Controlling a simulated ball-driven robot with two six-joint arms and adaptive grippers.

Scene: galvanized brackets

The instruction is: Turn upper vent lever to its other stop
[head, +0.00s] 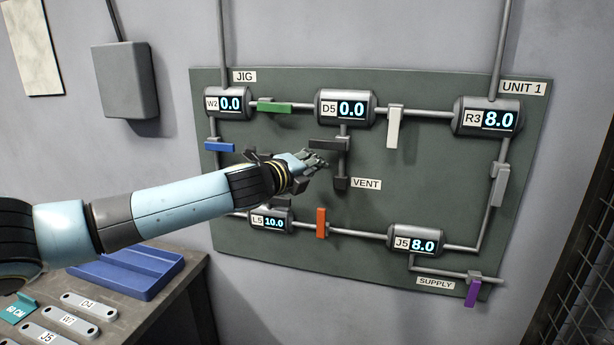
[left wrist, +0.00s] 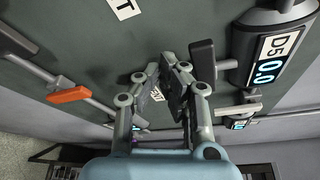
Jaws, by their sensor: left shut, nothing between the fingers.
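The upper vent lever (head: 326,145) is a dark bar on the short pipe running down from gauge D5 (head: 345,108) to the VENT label (head: 366,184). It lies about level, pointing left across the pipe. My left gripper (head: 318,161) is shut and empty, with its fingertips just below the lever in the head view. In the left wrist view the fingers (left wrist: 170,88) are together, and the dark lever (left wrist: 203,62) stands close beside them. I cannot tell whether they touch it. My right gripper is out of view.
A green lever (head: 274,107), a white lever (head: 394,127), a blue lever (head: 219,147) and an orange lever (head: 321,223) sit on nearby pipes. A bench with a blue tray (head: 127,270) and labelled tags stands at lower left.

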